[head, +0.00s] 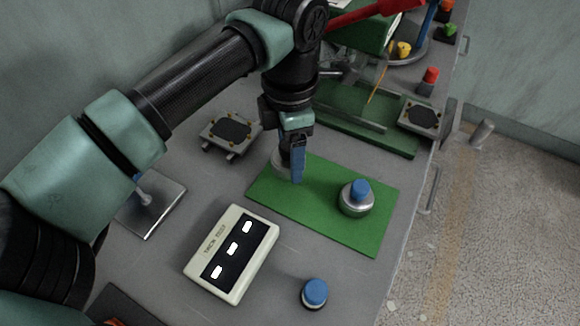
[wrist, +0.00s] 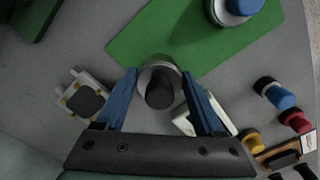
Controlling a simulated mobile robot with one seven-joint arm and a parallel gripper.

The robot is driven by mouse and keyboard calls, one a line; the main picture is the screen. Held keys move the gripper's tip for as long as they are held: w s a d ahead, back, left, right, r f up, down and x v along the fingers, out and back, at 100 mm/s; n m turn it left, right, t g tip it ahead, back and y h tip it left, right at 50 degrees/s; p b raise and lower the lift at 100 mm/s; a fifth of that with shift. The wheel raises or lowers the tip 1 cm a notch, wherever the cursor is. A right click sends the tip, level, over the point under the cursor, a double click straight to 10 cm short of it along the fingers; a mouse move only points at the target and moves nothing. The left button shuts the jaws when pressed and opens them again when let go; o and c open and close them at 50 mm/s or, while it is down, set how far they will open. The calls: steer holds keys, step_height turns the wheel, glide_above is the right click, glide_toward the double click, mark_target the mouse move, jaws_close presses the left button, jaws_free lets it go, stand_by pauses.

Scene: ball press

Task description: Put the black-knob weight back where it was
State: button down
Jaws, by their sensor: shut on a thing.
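The black-knob weight (wrist: 160,82) is a silver disc with a dark knob. It sits between the blue fingers of my gripper (wrist: 165,105) in the wrist view. In the head view my gripper (head: 292,170) points down at the upper left corner of the green mat (head: 322,225), and the silver side of the weight (head: 279,160) shows beside the fingers, its knob hidden. My gripper is shut on the weight. I cannot tell whether it touches the surface. A blue-knob weight (head: 356,199) stands on the mat's right part.
A cream box with lit digits (head: 232,255) lies in front of the mat. A blue-topped round thing (head: 314,293) stands to its right. Black-topped pads (head: 231,131) lie left and right. A press with a red lever (head: 360,14) stands behind. The mat's middle is clear.

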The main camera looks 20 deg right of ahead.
steer(key=shift+f, duration=1.9)
steer(key=shift+f+b, duration=0.1)
steer(key=shift+b, duration=0.25)
jaws_free()
step_height(320, 180, up, 12)
steer(key=shift+r+p, duration=0.1)
steer(key=shift+p, duration=0.85)
